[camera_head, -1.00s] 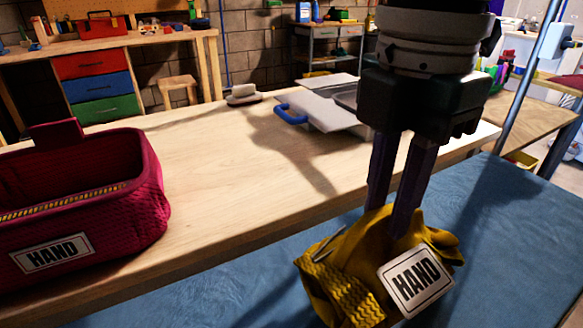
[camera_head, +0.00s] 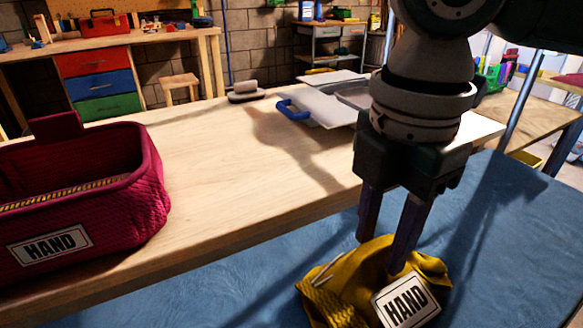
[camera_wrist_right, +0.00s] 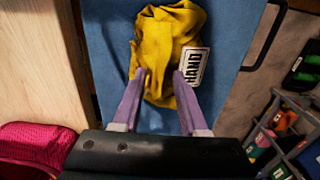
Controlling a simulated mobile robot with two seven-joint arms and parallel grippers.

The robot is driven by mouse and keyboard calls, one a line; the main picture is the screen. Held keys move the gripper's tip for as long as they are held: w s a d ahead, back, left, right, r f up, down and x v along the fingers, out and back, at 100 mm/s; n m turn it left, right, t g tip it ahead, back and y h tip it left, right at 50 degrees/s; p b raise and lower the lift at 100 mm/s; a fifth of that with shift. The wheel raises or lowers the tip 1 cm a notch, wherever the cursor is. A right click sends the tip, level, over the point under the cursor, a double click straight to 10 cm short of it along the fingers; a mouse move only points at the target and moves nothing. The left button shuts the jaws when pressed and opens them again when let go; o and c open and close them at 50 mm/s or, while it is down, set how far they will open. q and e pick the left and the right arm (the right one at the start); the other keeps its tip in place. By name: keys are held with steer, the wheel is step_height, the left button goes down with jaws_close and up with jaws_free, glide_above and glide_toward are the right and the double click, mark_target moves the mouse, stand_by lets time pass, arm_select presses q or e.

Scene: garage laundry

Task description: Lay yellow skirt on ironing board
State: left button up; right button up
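The yellow skirt (camera_head: 345,280) lies crumpled in a heap on the blue ironing board (camera_head: 520,240), with a white HAND tag on its front. Its lower edge is cut off in the head view. My right gripper (camera_head: 382,255) points down at the skirt, its fingers spread apart with the tips at its upper folds. In the right wrist view the skirt (camera_wrist_right: 165,45) lies over the blue cover, and the open fingertips (camera_wrist_right: 160,75) are on either side of its near part. Whether the tips still touch the cloth is hard to tell. My left gripper is not in view.
A wooden table (camera_head: 220,165) runs along the board's far side. On it are a crimson basket (camera_head: 130,200) with a HAND label, a grey-and-white brush-like object (camera_head: 245,92) and a flat tray with a blue handle (camera_head: 292,112). The board is clear right of the skirt.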

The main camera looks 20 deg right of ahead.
steer(key=shift+o, duration=0.6)
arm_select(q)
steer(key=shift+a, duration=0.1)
